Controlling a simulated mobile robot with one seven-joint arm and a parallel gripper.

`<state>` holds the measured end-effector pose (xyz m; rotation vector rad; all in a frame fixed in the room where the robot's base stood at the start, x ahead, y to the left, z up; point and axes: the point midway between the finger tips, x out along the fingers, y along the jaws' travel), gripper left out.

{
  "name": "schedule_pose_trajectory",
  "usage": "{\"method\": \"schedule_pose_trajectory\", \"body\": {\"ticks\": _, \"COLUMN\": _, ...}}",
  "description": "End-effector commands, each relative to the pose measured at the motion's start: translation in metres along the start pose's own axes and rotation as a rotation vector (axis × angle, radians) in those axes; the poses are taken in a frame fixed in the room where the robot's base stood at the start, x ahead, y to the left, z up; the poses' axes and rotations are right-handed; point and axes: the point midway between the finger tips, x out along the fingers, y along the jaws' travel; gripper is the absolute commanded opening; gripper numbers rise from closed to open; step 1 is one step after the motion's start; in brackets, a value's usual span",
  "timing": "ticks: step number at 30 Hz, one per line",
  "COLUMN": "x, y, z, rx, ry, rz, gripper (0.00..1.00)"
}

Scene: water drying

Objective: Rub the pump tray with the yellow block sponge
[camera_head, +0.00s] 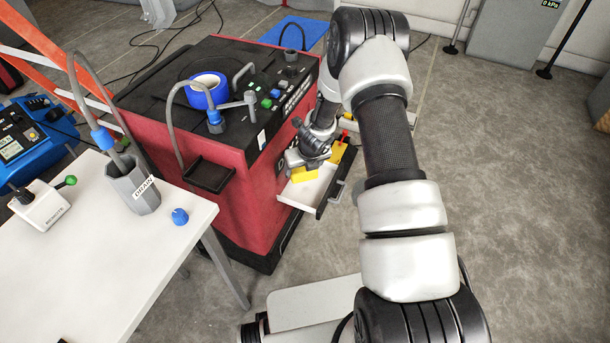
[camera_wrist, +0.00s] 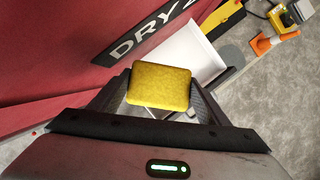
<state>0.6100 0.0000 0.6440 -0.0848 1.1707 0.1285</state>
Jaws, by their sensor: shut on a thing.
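My gripper (camera_head: 312,163) is shut on the yellow block sponge (camera_head: 304,174), in front of the red machine. In the wrist view the sponge (camera_wrist: 158,85) sits between the two dark fingers of my gripper (camera_wrist: 158,92). The pump tray appears to be the white tray (camera_head: 309,193) that juts out low from the machine's front. In the wrist view this white tray (camera_wrist: 184,52) lies beyond the sponge, partly hidden by it. The sponge is over the tray's near part in the head view. I cannot tell whether it touches the tray.
The red machine (camera_head: 222,200) stands close to my gripper. A small black tray (camera_head: 209,177) hangs on its left side. The floor on the right is mostly clear.

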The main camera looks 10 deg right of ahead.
Motion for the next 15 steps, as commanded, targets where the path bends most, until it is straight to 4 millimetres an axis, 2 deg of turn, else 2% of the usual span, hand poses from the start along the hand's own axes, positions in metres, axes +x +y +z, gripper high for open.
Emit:
{"method": "schedule_pose_trajectory", "body": {"ticks": 6, "x": 0.015, "y": 0.0, "z": -0.007, "rx": 0.004, "ry": -0.031, "rz": -0.001, "gripper": 0.34}}
{"method": "schedule_pose_trajectory", "body": {"ticks": 15, "x": 0.024, "y": 0.0, "z": -0.011, "rx": -0.001, "ry": -0.087, "rz": -0.01, "gripper": 0.34}}
